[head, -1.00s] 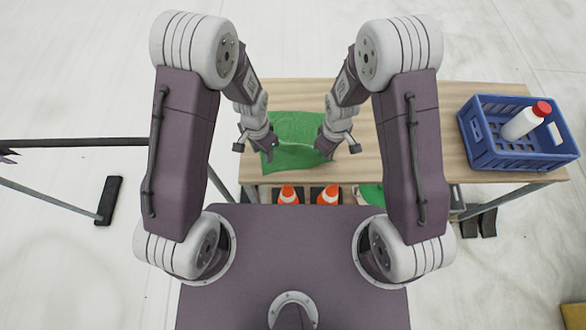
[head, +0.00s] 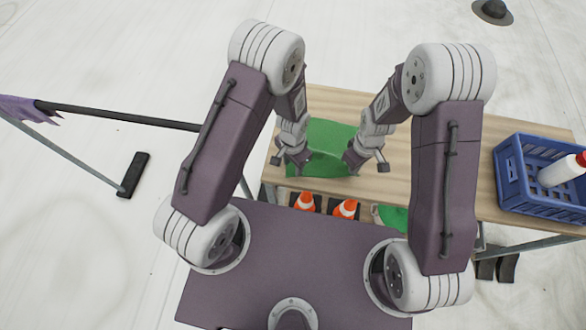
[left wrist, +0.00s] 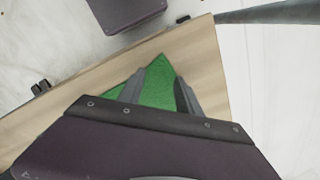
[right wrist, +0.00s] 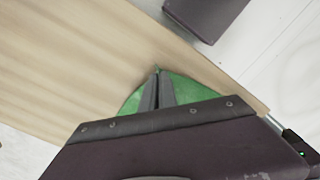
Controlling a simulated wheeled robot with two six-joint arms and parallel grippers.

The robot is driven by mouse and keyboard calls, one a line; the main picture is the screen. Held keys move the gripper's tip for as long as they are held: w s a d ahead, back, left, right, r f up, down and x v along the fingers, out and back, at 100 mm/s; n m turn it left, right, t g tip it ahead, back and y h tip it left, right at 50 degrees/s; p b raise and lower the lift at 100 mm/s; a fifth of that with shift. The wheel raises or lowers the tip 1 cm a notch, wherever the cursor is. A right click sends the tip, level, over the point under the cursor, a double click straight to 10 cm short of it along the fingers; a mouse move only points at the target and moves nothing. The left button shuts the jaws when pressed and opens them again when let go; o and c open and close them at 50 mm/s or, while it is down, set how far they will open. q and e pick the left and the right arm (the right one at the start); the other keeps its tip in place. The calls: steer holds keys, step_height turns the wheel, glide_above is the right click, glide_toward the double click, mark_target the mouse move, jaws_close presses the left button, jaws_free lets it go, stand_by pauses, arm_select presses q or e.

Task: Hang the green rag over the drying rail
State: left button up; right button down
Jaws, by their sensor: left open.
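The green rag (head: 330,135) lies on the wooden table near its front edge, partly hidden by my arms. My left gripper (head: 302,168) is at the rag's left front side. In the left wrist view its fingers (left wrist: 165,80) stand apart with green cloth (left wrist: 155,90) showing between and below them. My right gripper (head: 352,163) is at the rag's right front side. In the right wrist view its fingers (right wrist: 158,78) are close together, with a bit of the rag (right wrist: 190,90) pinched at the tips. The drying rail (head: 115,115) is a dark bar on the left.
A purple cloth (head: 25,108) hangs at the rail's far left end. A blue crate (head: 515,175) with a red-capped white bottle (head: 562,172) stands on the table's right. Orange cones (head: 345,208) are below the table's front edge (head: 420,203). The floor between rail and table is open.

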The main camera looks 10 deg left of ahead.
arm_select(q)
steer(key=shift+f, duration=0.45)
steer(key=shift+s, duration=0.1)
jaws_close()
steer(key=shift+r, duration=2.5)
